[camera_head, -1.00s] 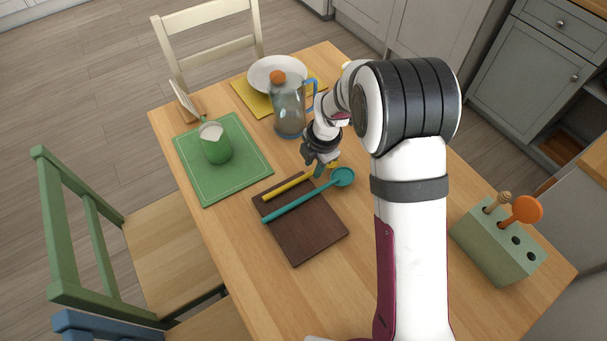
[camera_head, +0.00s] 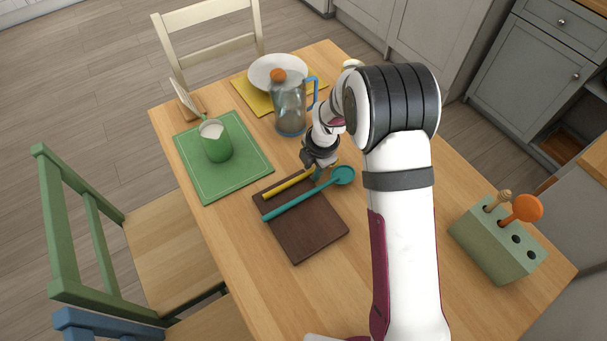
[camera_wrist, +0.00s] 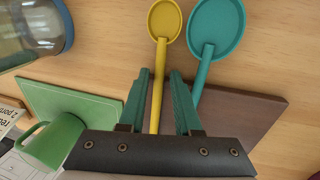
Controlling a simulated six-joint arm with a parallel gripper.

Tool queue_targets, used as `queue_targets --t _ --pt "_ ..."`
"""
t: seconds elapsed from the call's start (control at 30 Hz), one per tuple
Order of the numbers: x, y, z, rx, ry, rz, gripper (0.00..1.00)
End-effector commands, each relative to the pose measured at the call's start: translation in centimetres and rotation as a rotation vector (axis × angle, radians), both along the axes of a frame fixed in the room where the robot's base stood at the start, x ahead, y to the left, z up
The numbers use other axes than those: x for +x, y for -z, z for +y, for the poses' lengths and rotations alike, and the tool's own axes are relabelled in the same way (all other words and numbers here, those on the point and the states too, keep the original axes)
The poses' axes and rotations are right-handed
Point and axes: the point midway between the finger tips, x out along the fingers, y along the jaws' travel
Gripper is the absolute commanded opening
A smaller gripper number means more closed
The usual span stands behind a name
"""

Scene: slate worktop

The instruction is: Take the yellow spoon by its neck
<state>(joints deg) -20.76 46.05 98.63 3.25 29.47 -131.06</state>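The yellow spoon (camera_head: 287,184) lies on the dark brown board (camera_head: 309,233), beside the teal ladle (camera_head: 301,202). In the wrist view the yellow spoon (camera_wrist: 164,20) has its bowl over the wooden table and its handle running back toward me. My gripper (camera_wrist: 159,74) is open, with one teal finger on each side of the spoon's handle, just below the bowl. The right finger lies between the yellow handle and the teal ladle (camera_wrist: 215,25). In the head view my gripper (camera_head: 317,168) is over the far end of the board and hides the spoon's neck.
A glass jug (camera_head: 290,108) with a blue handle stands behind my gripper. A green mug (camera_head: 215,141) sits on a green mat (camera_head: 196,185) at left. A holder (camera_head: 497,243) with an orange utensil stands at right.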

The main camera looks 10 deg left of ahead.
Motion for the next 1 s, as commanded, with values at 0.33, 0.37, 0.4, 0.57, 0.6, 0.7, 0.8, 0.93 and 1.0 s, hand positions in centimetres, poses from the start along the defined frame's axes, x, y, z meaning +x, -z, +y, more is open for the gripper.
queue_targets --t 0.33,0.37,0.4,0.57,0.6,0.7,0.8,0.93,1.0 --pt "0.0 0.0 0.0 0.0 0.0 0.0 0.0" --pt "0.0 0.0 0.0 0.0 0.0 0.0 0.0" --pt "0.0 0.0 0.0 0.0 0.0 0.0 0.0" --pt "0.0 0.0 0.0 0.0 0.0 0.0 0.0" --pt "0.0 0.0 0.0 0.0 0.0 0.0 0.0" --pt "0.0 -0.5 0.0 0.001 0.0 -0.002 0.0" --pt "0.1 -1.7 0.0 0.001 -0.001 -0.003 0.0" --pt "0.1 -4.3 0.0 0.001 -0.001 -0.004 0.0" --pt "-0.1 -5.4 -1.2 0.0 0.003 -0.002 0.0"
